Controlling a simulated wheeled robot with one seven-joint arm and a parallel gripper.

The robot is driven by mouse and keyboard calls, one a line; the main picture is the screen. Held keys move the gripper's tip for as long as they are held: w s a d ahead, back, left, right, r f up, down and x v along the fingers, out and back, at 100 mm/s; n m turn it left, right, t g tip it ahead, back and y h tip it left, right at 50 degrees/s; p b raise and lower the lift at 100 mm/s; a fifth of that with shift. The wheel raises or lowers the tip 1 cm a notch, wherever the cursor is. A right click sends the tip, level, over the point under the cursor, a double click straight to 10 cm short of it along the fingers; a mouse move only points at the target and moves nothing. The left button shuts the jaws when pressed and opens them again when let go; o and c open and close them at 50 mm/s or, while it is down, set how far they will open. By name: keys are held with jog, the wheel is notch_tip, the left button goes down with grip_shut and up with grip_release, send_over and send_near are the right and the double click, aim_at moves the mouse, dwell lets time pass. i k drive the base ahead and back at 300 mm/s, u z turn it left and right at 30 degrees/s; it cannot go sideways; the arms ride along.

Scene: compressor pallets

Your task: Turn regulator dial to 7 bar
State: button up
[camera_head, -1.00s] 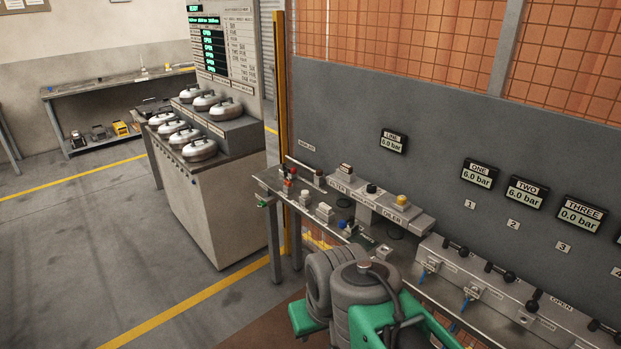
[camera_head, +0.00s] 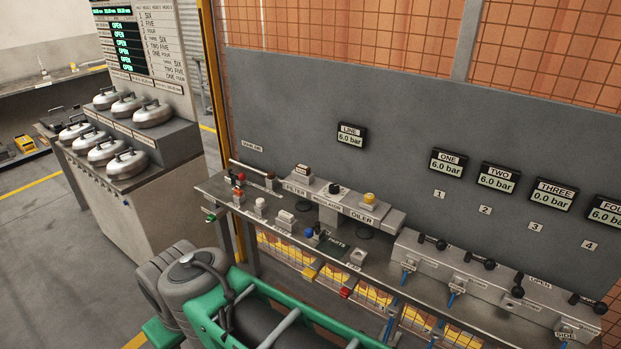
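The regulator dial (camera_head: 335,188) is a small black knob on top of the grey filter, regulator and oiler unit (camera_head: 372,211) on the steel bench against the wall. The unit's middle label reads REGULATOR. The dial's markings are too small to read. The LINE display (camera_head: 351,136) on the wall above it reads 6.0 bar. My gripper is not in view, and nothing touches the dial.
A metal bench (camera_head: 215,187) carries small coloured parts and a row of black-handled valves (camera_head: 430,242). Displays ONE, TWO and FOUR read 6.0 bar; display THREE (camera_head: 555,194) reads 0.0 bar. A green frame (camera_head: 207,312) with grey rounded bodies stands in the foreground. Open floor lies left.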

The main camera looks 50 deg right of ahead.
aim_at(334, 189)
jog(key=z, duration=0.45)
jog(key=i, duration=0.85)
jog(key=z, duration=0.7)
